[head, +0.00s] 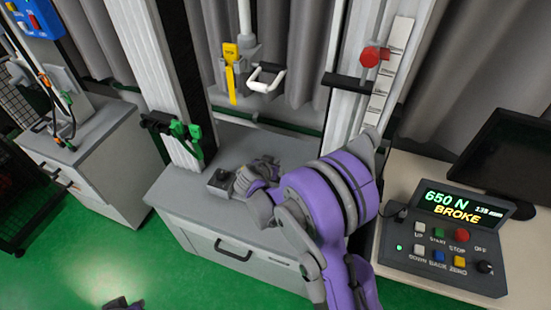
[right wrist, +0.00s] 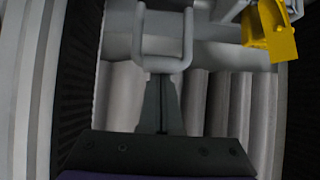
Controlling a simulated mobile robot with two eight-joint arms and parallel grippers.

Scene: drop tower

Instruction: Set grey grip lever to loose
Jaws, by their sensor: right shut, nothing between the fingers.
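A pale U-shaped lever (head: 265,78) hangs from the grip under the crosshead in the head view. It looks grey in the right wrist view (right wrist: 162,65), with its crossbar low and its two arms going up. My right gripper (head: 262,166) is low over the grey base, below the lever in the head view. In the right wrist view its fingers (right wrist: 160,82) are shut and empty, with the tips just below the crossbar in the picture. I cannot tell whether they touch it. A dark piece at the bottom left edge looks like my left gripper (head: 122,304), mostly cut off.
A yellow tagged part (head: 231,75) hangs beside the lever. A grey box with a black knob (head: 221,180) sits on the base (head: 190,205). A red knob (head: 372,57) is on the right column. The control box (head: 445,240) reads 650 N, BROKE.

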